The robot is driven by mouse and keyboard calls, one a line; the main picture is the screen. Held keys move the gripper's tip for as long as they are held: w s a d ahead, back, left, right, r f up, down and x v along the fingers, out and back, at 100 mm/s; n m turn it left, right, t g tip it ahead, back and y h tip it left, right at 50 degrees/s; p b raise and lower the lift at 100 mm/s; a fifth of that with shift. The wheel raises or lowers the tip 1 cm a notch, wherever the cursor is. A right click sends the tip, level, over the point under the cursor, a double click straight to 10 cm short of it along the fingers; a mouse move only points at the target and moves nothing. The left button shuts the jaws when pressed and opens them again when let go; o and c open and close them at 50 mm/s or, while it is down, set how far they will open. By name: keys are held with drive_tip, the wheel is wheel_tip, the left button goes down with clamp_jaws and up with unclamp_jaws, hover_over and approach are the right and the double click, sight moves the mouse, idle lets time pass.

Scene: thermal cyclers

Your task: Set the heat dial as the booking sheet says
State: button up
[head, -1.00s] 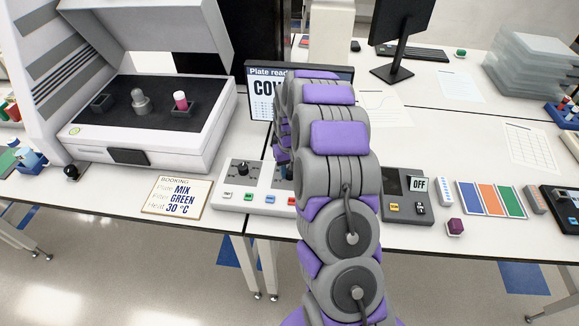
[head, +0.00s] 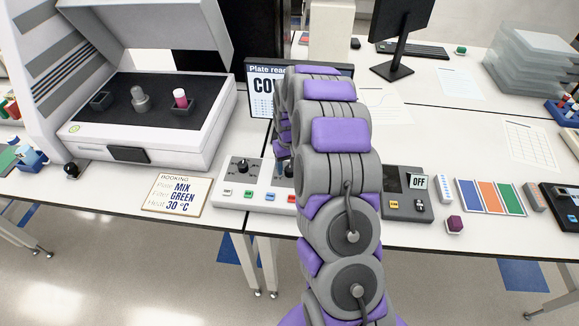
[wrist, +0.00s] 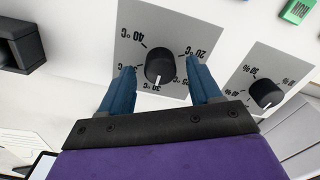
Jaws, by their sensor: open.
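The booking sheet (head: 176,194) lies at the front of the left table and reads Plate MIX, Filter GREEN, Heat 30 °C. The heat dial (wrist: 159,66) is a black round knob on a grey plate marked 20, 30 and 40 °C. Its white pointer line points down in the wrist view, at or near the 30 °C mark. My gripper (wrist: 160,68) is open, with one blue finger on each side of the dial and gaps showing between fingers and knob. In the head view my arm hides most of the gripper.
A second black dial with % marks (wrist: 267,94) sits beside the heat dial. The white control panel (head: 230,196) has coloured buttons along its front. The plate reader (head: 140,145) stands to the left, and a dark device reading OFF (head: 407,207) is right of my arm.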

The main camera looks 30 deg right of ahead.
sight(289, 168)
wheel_tip(289, 168, up, 16)
drive_tip(key=p, duration=0.1)
drive_tip(key=shift+r, duration=0.2)
idle(0.5)
drive_tip(key=s+a+r+n+b, duration=0.1)
drive_tip(key=s+a+r, duration=0.2)
drive_tip(key=s+a, duration=0.4)
drive_tip(key=s+a+r+b, duration=0.15)
drive_tip(key=s+a, duration=0.35)
drive_tip(key=s, duration=0.5)
drive_tip(key=s+a+f+g, duration=0.1)
drive_tip(key=s+a, duration=0.1)
drive_tip(key=s, duration=0.9)
drive_tip(key=s+a+f+b, duration=0.1)
drive_tip(key=s+a+f, duration=0.1)
drive_tip(key=s, duration=1)
drive_tip(key=shift+a+f+n+g, duration=0.2)
drive_tip(key=shift+n+g, duration=0.1)
drive_tip(key=shift+g, duration=0.1)
